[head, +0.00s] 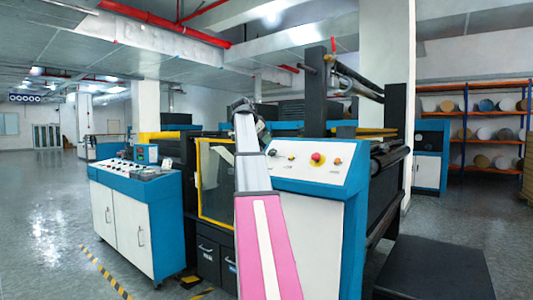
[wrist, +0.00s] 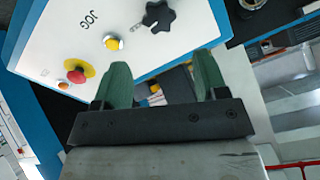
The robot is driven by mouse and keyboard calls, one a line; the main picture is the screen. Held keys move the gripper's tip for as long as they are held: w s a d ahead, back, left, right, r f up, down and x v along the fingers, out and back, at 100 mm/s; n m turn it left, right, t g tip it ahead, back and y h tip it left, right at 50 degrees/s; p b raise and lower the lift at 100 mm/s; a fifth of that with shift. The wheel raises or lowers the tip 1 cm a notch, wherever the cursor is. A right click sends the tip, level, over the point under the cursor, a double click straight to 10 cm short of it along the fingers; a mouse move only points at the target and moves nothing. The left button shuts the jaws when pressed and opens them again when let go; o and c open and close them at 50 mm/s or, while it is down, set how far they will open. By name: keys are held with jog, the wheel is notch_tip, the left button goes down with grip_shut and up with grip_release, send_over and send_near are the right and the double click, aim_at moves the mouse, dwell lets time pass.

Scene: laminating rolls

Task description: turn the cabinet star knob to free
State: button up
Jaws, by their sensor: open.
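The black star knob (wrist: 158,16) is on the white sloped panel of the blue cabinet, near the top middle of the wrist view. In the head view a small dark shape (head: 272,152) at the panel's left end appears to be this knob. My gripper (wrist: 163,76) is open, with its two green fingers apart and nothing between them. The knob lies beyond the fingertips, apart from them. In the head view my arm reaches up past the panel's left side, and the gripper's fingers cannot be made out. Any marking for free is not readable.
The panel (wrist: 55,35) also carries a yellow button (wrist: 112,42) near a JOG label and a red button (wrist: 75,76) on a yellow ring. A blue and white console (head: 135,220) stands left of my arm. Dark rollers (head: 390,157) are at the cabinet's right.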

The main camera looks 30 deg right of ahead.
aim_at(273, 151)
jog(key=x, duration=1)
jog(key=shift+w+d+f, duration=0.1)
jog(key=shift+f, duration=0.15)
jog(key=c, duration=0.9)
